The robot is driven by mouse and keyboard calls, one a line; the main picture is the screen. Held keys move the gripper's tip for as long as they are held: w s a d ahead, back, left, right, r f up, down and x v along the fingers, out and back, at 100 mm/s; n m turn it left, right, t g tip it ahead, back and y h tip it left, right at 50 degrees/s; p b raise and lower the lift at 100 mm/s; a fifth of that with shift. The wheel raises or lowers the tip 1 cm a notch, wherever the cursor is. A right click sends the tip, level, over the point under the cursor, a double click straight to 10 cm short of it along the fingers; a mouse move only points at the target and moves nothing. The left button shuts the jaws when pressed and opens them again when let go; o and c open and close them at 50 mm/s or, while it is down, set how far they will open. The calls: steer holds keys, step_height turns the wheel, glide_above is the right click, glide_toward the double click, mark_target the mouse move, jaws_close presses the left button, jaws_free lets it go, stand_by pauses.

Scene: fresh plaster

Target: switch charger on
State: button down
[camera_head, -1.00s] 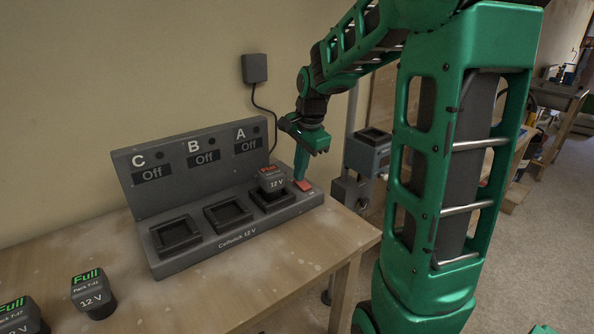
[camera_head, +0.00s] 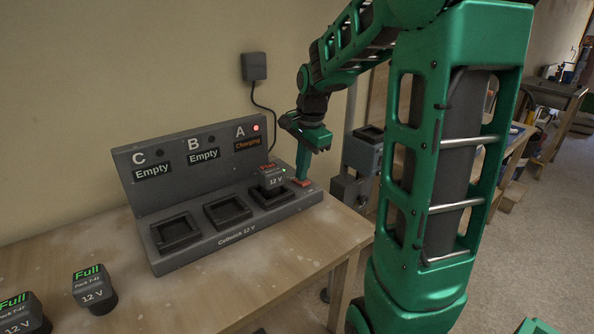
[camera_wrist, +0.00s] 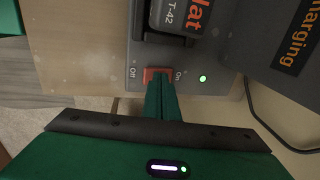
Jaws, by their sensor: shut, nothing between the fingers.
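The grey three-bay charger (camera_head: 235,236) stands on the wooden bench. Its displays read Empty for C, Empty for B and Charging for A, and a red light glows by A. A 12 V pack (camera_head: 271,178) sits in bay A; the wrist view shows part of its label, "lat" and "T-42" (camera_wrist: 178,16). The red rocker switch (camera_wrist: 152,72) lies between "Off" and "On", with a green light lit beside "On". My gripper (camera_head: 302,178) is shut and empty, its fingertips at the switch, appearing to touch it and covering part of it.
Two packs marked Full, one (camera_head: 93,290) and another (camera_head: 22,315), stand on the bench (camera_head: 200,300) at the left. A wall adapter (camera_head: 254,67) has a cable running down behind the charger. A grey device (camera_head: 362,152) stands right of the bench.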

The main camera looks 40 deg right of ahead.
steer(key=w+r, duration=0.3)
steer(key=r, duration=1)
steer(key=shift+r, duration=0.35)
steer(key=s+a+f+n+g, duration=0.1)
steer(key=s+f+n, duration=0.4)
steer(key=s, duration=0.9)
steer(key=s+a+f+n+g, duration=0.1)
steer(key=s+a+f+n, duration=0.2)
steer(key=s+f+n, duration=0.3)
steer(key=s+f, duration=0.5)
steer(key=s, duration=0.4)
steer(key=shift+s+a+n, duration=0.2)
steer(key=shift+n, duration=0.1)
steer(key=shift+w, duration=0.1)
